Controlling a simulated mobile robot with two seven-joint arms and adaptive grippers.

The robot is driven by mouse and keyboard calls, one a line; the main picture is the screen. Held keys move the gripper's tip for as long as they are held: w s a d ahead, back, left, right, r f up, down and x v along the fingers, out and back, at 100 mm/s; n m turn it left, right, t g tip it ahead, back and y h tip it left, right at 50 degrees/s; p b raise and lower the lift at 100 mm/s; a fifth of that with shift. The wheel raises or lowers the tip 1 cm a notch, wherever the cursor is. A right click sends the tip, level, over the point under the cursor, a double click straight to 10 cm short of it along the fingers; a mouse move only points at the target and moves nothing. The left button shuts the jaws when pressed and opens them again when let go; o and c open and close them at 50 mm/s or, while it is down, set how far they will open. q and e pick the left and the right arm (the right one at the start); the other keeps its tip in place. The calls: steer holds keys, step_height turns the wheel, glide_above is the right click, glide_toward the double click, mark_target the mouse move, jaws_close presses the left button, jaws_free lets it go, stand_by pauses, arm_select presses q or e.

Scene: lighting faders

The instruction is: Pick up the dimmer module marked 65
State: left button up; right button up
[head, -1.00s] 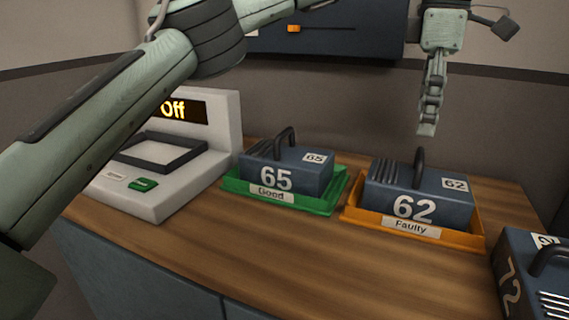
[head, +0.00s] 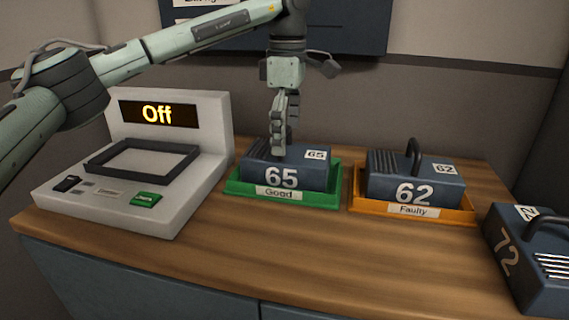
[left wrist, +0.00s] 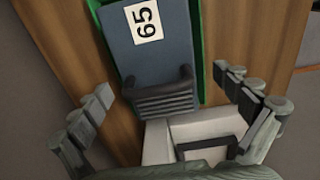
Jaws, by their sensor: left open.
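The dimmer module marked 65 (head: 290,172) is a dark blue block with a top handle. It sits in the green tray labelled Good (head: 330,196). In the left wrist view the module (left wrist: 163,55) shows its 65 label and its black handle (left wrist: 160,95). My left gripper (head: 280,150) is above the module's left part, pointing down, and hides the handle in the head view. In the left wrist view my left gripper (left wrist: 170,105) is open, its fingers apart on either side of the handle and empty. My right gripper is not in view.
A white tester (head: 140,165) with an Off display stands left of the green tray. Module 62 (head: 415,180) sits in an orange Faulty tray (head: 365,205) on the right. Module 72 (head: 525,255) is at the right edge. The wooden counter's front (head: 270,250) is clear.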

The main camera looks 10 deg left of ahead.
mark_target(287, 152)
arm_select(q)
steer(key=f, duration=0.4)
steer(key=shift+w+f, duration=0.15)
steer(key=shift+w, duration=0.05)
steer(key=shift+f+p, duration=0.3)
steer(key=shift+f, duration=0.15)
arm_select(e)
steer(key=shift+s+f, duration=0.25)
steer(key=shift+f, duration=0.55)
